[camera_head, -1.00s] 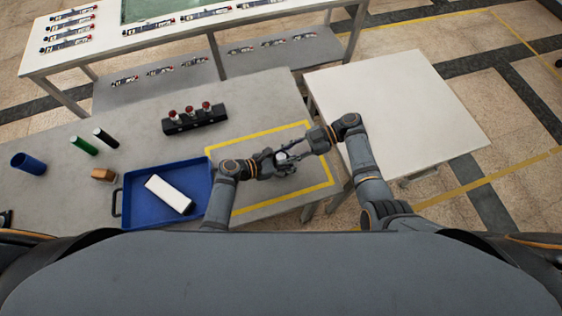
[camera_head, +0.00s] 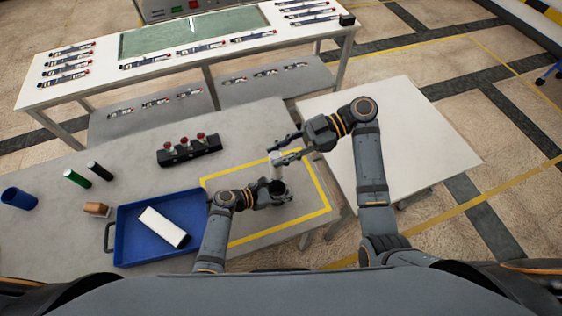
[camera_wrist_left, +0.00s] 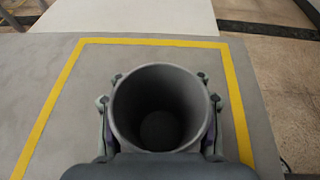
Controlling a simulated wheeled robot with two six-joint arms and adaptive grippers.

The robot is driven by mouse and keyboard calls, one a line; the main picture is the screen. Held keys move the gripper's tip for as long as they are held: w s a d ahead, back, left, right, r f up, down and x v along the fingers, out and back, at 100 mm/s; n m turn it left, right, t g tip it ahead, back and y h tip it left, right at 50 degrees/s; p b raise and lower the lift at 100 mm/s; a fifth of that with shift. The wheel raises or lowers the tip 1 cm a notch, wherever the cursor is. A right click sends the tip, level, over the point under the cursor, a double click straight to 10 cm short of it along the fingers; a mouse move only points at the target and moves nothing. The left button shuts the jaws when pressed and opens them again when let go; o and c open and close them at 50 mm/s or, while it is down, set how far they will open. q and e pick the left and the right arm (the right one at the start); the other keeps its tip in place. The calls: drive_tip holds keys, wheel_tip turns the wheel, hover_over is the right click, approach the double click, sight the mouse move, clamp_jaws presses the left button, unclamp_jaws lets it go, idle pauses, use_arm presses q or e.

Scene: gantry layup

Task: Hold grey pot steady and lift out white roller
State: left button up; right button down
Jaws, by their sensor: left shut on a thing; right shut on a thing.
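The grey pot (camera_head: 277,187) stands upright inside the yellow-taped area of the bench. My left gripper (camera_head: 272,196) is shut around it. In the left wrist view, the pot (camera_wrist_left: 161,78) sits between the fingers with its mouth open, and I see no roller inside, only a dark round bottom. My right gripper (camera_head: 279,156) is shut on the white roller (camera_head: 276,168). The roller hangs roughly upright, and in the head view its lower end appears just above the pot's mouth. The right gripper does not show in the left wrist view.
A blue tray (camera_head: 128,252) with a white block stands left of the pot. A black rack (camera_head: 188,151) with red-topped items is behind. Green and black cylinders, a brown block and a blue cup (camera_head: 18,198) lie further left. A white table (camera_head: 430,150) stands at right.

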use_arm(q)
drive_tip(key=o, duration=1.5)
drive_tip(key=v, duration=1.2)
drive_tip(key=shift+r, duration=0.1)
drive_tip(key=shift+s, duration=0.1)
